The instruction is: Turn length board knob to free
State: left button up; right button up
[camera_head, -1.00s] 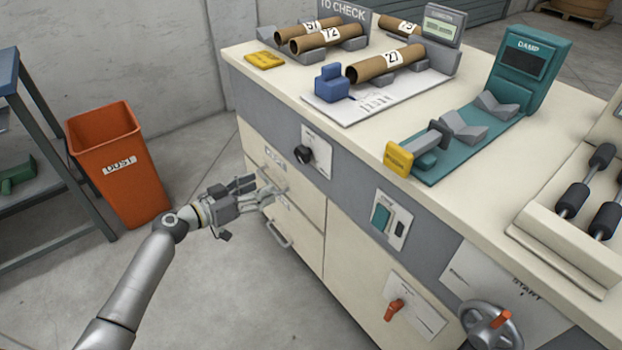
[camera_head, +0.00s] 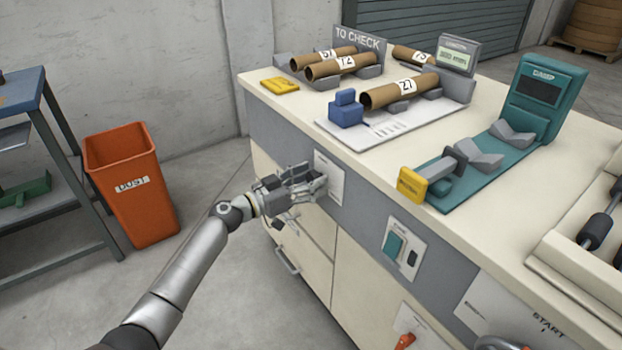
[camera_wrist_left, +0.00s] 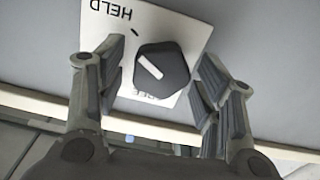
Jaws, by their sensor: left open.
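The length board knob (camera_wrist_left: 165,75) is black and faceted with a white pointer line. In the left wrist view it sits on a white plate (camera_wrist_left: 185,30), which also shows in the head view (camera_head: 331,180). The plate reads HELD, upside down; a second word below the knob is mostly covered. The pointer line slants to the upper left, toward the HELD side. My left gripper (camera_head: 314,187) is at the plate and hides the knob in the head view. Its open fingers (camera_wrist_left: 160,80) stand on both sides of the knob, with a visible gap at least on the left. My right gripper is out of view.
A panel with a teal switch (camera_head: 393,246) is further right on the cabinet front. A drawer handle (camera_head: 285,260) sits below. The bench top (camera_head: 310,130) carries cardboard tubes (camera_head: 398,91) and a teal damp gauge (camera_head: 480,165). An orange dust bin (camera_head: 135,190) stands at the left.

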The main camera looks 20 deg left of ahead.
pick_arm(q)
jog(key=shift+w+d, duration=0.15)
jog(key=c, duration=1)
